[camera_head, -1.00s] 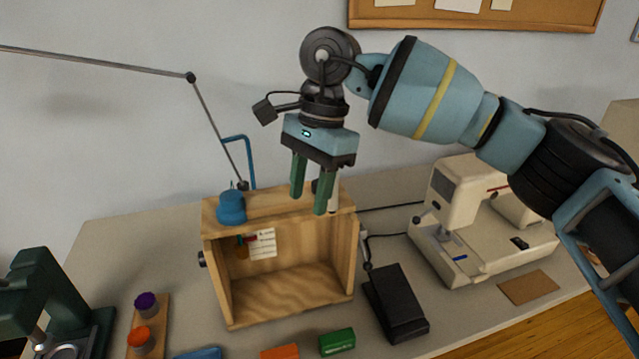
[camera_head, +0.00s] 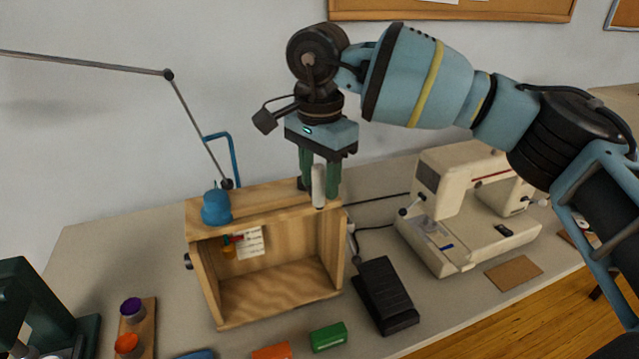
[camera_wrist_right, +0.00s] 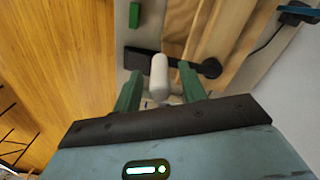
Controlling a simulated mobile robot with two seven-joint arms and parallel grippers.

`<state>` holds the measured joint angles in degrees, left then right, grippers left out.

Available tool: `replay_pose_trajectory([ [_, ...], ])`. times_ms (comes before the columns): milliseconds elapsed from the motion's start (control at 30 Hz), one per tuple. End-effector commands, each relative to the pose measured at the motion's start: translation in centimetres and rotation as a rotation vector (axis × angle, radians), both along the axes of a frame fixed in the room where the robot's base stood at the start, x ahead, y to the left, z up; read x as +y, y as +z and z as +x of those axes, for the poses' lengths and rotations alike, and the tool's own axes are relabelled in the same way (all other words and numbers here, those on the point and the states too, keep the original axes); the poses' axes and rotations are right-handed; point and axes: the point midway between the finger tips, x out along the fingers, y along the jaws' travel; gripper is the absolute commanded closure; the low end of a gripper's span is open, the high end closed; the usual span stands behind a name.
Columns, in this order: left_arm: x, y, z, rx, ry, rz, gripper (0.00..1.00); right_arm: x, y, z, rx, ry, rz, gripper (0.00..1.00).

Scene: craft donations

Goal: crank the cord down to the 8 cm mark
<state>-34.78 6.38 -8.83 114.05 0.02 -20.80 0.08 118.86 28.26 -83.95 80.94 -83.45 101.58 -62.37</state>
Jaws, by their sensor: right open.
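The wooden box (camera_head: 330,250) stands open-fronted on the table. Its crank has an upright white handle (camera_head: 318,185) at the box's right top end. The wrist view shows the white handle (camera_wrist_right: 158,80) and a dark crank arm (camera_wrist_right: 207,67). My right gripper (camera_head: 319,192) is open, pointing down, with its green fingers on either side of the handle; I cannot tell whether they touch it. A white card (camera_head: 250,242) is inside the box, with a small red and orange piece (camera_head: 229,246) beside it. The cord and the card's marks are too small to read. My left gripper is out of view.
A blue knob-like piece (camera_head: 216,208) sits on the box top at left. A black pedal (camera_head: 386,297) and a sewing machine (camera_head: 465,215) stand to the right. Green (camera_head: 328,337) and orange (camera_head: 272,351) blocks lie in front. A dark green device (camera_head: 30,305) is at lower left.

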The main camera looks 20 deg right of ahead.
Motion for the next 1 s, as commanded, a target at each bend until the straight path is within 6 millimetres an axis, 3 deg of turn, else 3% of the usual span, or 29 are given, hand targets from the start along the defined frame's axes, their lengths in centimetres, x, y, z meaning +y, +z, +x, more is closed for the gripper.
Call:
replay_pose_trajectory([
  [200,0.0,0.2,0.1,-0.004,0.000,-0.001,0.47,0.0,-1.6,0.0,0.000,0.000,0.000,0.58],
  [500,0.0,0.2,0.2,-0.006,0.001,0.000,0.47,0.0,-1.8,0.0,-0.001,0.000,0.000,0.60],
  [800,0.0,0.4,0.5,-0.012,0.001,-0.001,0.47,0.0,-1.8,0.0,0.000,0.000,0.001,0.99],
  [1000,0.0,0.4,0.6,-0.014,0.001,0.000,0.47,0.0,-1.8,0.0,0.000,0.000,0.001,1.00],
])
